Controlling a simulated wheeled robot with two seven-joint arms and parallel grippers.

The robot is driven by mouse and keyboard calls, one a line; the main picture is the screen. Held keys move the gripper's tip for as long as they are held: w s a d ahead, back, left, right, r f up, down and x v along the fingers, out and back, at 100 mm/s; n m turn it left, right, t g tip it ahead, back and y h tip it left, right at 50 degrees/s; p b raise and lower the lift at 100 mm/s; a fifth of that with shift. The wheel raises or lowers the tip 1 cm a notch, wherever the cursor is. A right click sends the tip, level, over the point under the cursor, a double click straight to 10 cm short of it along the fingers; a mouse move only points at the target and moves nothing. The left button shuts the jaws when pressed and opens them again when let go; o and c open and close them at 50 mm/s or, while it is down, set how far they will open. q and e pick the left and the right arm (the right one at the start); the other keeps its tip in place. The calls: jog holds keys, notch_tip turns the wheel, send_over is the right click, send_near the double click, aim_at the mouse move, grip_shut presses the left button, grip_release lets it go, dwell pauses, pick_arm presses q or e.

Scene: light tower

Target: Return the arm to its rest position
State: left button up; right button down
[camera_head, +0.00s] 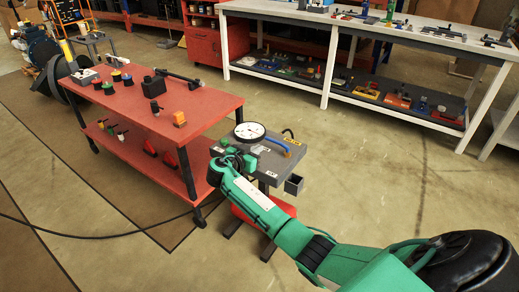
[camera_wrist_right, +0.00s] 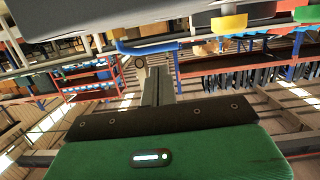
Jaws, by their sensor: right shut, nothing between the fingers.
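My right arm (camera_head: 315,250) is green and reaches in from the lower right corner. Its gripper (camera_head: 234,158) is at the left edge of a grey panel (camera_head: 272,166) on a stand. The wrist hides most of the fingers in the head view. In the right wrist view the gripper (camera_wrist_right: 158,85) shows as a narrow grey column with its fingers together and nothing held. A white round dial (camera_head: 250,130) and a blue lever (camera_head: 275,142) are on the panel. The lever appears in the wrist view (camera_wrist_right: 147,48), close beyond the fingers. My left gripper is out of view.
A red two-shelf table (camera_head: 205,112) stands left of the panel, close to my right wrist. A long white workbench (camera_head: 400,33) is at the back. The floor right of the panel is open.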

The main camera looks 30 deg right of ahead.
jog(key=v, duration=0.7)
jog(key=shift+s, duration=0.2)
